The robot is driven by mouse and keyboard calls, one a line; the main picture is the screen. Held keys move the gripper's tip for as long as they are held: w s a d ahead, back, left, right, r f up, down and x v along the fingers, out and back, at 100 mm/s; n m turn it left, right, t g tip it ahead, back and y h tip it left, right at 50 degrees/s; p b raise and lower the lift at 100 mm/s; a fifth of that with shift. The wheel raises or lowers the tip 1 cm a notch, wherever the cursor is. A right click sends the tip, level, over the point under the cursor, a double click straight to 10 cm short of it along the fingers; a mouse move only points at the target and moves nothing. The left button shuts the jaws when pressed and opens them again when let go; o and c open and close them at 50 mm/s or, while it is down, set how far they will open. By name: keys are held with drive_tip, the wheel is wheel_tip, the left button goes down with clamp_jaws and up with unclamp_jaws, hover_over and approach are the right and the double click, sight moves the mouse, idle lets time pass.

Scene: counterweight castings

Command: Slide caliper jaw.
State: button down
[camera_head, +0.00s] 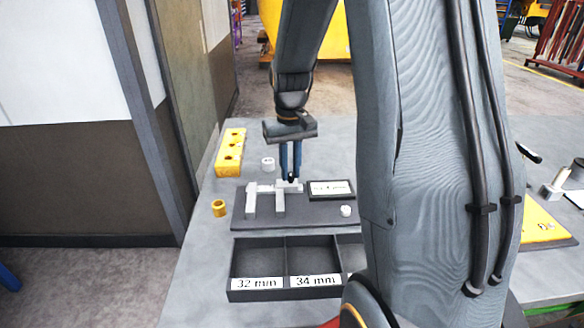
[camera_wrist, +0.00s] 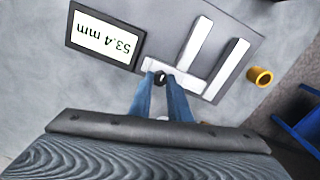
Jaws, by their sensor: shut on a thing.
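A white caliper (camera_head: 266,197) lies on a dark grey mat (camera_head: 262,226) on the table, with two parallel jaws pointing toward the front; both jaws show in the wrist view (camera_wrist: 229,70). The jaws stand apart with bare mat between them. My gripper (camera_head: 291,180) is over the right end of the caliper, its blue fingers pointing down. In the wrist view my gripper (camera_wrist: 163,80) is shut on a small dark knob (camera_wrist: 159,80) at the sliding jaw. A display (camera_head: 331,189) beside it reads 53.4 mm in the wrist view (camera_wrist: 103,38).
A tray (camera_head: 258,242) in front has compartments labelled 32 mm and 34 mm; its right part is hidden by my arm. A yellow ring (camera_head: 219,208), a white ring (camera_head: 268,164), a small white piece (camera_head: 346,211) and a yellow block with holes (camera_head: 231,152) stand around the mat.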

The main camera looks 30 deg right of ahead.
drive_tip(key=c, duration=1.7)
unclamp_jaws()
drive_tip(key=shift+d, duration=0.15)
drive_tip(key=shift+o, duration=0.2)
wheel_tip(320, 180, up, 7)
drive_tip(key=shift+w+r+b, duration=0.1)
drive_tip(key=shift+r+b, duration=0.05)
drive_tip(key=shift+b, duration=0.65)
drive_tip(key=shift+r, duration=0.3)
